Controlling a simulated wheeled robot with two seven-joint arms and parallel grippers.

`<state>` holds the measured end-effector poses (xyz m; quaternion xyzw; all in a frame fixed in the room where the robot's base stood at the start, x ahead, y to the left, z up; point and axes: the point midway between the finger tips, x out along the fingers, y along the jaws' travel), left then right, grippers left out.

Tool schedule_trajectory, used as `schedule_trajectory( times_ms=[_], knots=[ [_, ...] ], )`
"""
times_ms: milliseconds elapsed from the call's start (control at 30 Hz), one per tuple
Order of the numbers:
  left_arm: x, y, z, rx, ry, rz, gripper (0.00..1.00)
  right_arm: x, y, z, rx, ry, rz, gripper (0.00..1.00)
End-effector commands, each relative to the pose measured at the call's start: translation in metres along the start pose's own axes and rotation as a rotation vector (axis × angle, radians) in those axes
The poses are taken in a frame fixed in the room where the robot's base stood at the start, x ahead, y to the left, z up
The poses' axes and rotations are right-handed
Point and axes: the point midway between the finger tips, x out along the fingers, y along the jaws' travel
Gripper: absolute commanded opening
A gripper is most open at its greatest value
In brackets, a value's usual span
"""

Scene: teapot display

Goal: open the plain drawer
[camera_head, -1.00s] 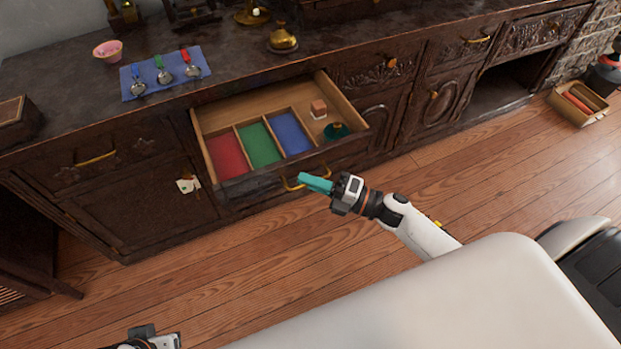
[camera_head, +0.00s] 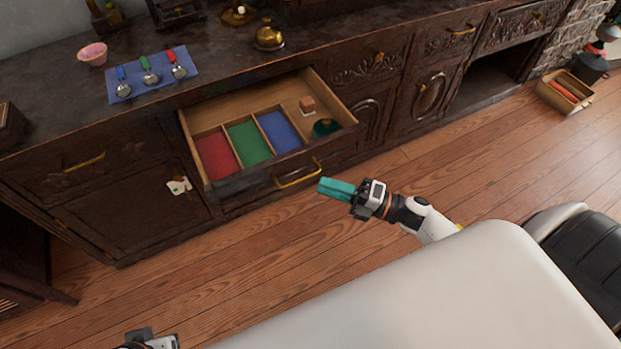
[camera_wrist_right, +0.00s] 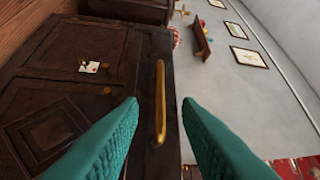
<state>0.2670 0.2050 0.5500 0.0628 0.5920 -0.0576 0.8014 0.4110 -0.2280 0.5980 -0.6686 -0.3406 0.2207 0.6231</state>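The plain-fronted drawer (camera_head: 250,179) stands pulled out of the dark cabinet, with its inside showing. Its brass handle (camera_head: 298,174) is on the front and also shows in the right wrist view (camera_wrist_right: 160,104). My right gripper (camera_head: 322,188) is beside the handle in the head view, a little to its right and apart from it. In the wrist view its teal fingers are spread, with the handle seen beyond the gap and nothing held. My left gripper (camera_head: 148,341) only just shows at the bottom edge; its fingers cannot be made out.
The drawer has red, green and blue compartments, plus one with a small pinkish block (camera_head: 307,105) and a dark green round item (camera_head: 326,127). Spoons lie on a blue cloth (camera_head: 152,75) near a pink bowl (camera_head: 92,54).

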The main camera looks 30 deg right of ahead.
Motion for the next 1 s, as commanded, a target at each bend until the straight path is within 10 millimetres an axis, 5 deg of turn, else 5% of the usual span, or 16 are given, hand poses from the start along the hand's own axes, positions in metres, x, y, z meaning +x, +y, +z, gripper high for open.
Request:
schedule_trajectory(
  times_ms=[300, 1000],
  knots=[
    [0.007, 0.000, 0.002, 0.001, -0.002, 0.001, 0.36, -0.048, 0.001, 0.000, 0.000, 0.000, 0.001, 0.31],
    [0.006, -0.002, -0.001, 0.001, 0.005, -0.004, 0.36, -0.051, 0.000, -0.001, 0.005, 0.010, 0.002, 0.31]
  ],
)
